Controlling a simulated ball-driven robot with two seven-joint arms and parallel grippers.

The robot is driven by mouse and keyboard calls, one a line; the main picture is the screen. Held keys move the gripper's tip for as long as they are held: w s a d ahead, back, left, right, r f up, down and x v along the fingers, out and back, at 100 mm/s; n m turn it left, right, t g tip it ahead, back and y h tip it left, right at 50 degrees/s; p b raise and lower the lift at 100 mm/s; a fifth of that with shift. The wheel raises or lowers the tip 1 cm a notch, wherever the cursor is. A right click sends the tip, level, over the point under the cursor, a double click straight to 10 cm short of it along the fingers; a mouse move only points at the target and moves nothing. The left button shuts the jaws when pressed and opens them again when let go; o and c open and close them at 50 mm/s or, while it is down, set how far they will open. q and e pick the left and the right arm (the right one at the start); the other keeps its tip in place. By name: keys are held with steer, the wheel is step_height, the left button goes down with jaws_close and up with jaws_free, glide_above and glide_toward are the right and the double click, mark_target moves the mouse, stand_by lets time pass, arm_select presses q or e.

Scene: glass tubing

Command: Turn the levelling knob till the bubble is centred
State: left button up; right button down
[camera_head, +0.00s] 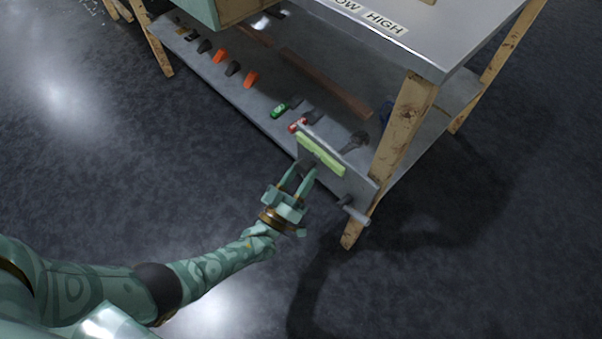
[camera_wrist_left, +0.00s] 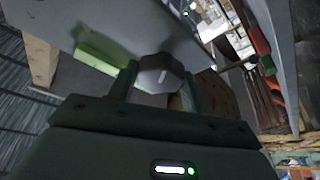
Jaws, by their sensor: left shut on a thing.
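A grey faceted knob (camera_wrist_left: 162,74) with a pale mark on its face stands between the two fingers of my left gripper (camera_wrist_left: 158,82) in the left wrist view. In the head view my left gripper (camera_head: 299,176) is at the front of a grey plate (camera_head: 352,184), its fingers shut on the knob, which is mostly hidden there. A yellow-green strip (camera_head: 320,155), perhaps the level, lies along the plate just above the fingers; it also shows in the left wrist view (camera_wrist_left: 104,57). I cannot make out a bubble. My right gripper is out of view.
A metal-topped table (camera_head: 455,25) with wooden legs (camera_head: 403,130) stands above. Its lower shelf (camera_head: 225,85) holds orange, dark, green and red items. A small grey handle (camera_head: 355,212) juts from the plate's right end. The floor in front is clear.

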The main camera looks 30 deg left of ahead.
arm_select(q)
steer(key=shift+s+f, duration=0.15)
steer(key=shift+f, duration=0.05)
steer(key=o, duration=1)
steer(key=shift+c, duration=0.2)
steer(key=shift+r, duration=0.1)
steer(key=v, duration=1.6)
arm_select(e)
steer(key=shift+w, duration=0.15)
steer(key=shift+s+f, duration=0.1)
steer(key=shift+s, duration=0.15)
